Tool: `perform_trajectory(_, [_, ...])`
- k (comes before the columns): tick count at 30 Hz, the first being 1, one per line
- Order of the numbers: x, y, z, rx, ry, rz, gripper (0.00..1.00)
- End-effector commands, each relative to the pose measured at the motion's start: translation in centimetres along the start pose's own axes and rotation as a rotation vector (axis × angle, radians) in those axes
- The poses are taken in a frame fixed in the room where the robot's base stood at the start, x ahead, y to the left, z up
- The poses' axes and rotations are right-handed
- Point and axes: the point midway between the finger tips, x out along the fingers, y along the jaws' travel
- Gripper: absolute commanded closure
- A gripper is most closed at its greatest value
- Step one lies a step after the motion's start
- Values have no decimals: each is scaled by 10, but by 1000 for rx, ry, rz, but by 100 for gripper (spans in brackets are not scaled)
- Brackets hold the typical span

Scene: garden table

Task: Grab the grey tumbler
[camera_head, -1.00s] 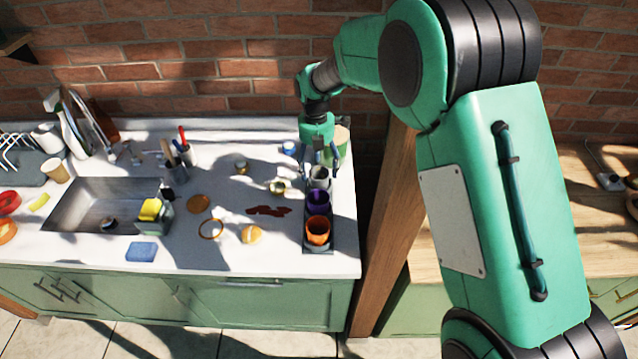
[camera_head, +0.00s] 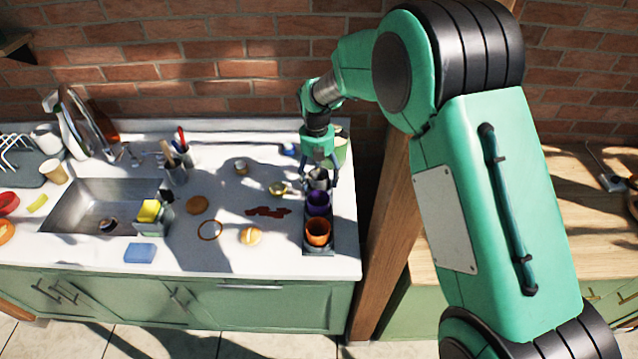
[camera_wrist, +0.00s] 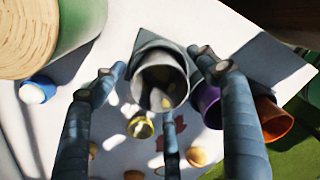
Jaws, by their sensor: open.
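The grey tumbler (camera_head: 320,184) stands at the back end of a row on a dark tray (camera_head: 308,248), partly hidden by my fingers in the head view. In the wrist view the grey tumbler (camera_wrist: 146,62) shows its open mouth to the camera. My gripper (camera_head: 319,176) is open, pointing down over the tumbler. In the wrist view my gripper (camera_wrist: 158,82) has fingers spread left, right and below the tumbler, with gaps visible. Whether any finger touches it, I cannot tell.
A purple tumbler (camera_head: 317,204) and an orange tumbler (camera_head: 318,232) stand in front on the same tray. A green container with a wooden top (camera_wrist: 25,38) is close by. A blue-and-white item (camera_wrist: 35,91) and a small gold jar (camera_wrist: 140,128) lie near.

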Motion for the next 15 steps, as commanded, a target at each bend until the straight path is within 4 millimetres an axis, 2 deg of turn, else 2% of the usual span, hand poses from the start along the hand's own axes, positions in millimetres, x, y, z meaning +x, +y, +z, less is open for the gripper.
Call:
perform_trajectory(1, [0,0,0,0,0,0,29])
perform_trajectory(8, [0,0,0,0,0,0,75])
perform_trajectory(15, [0,0,0,0,0,0,76])
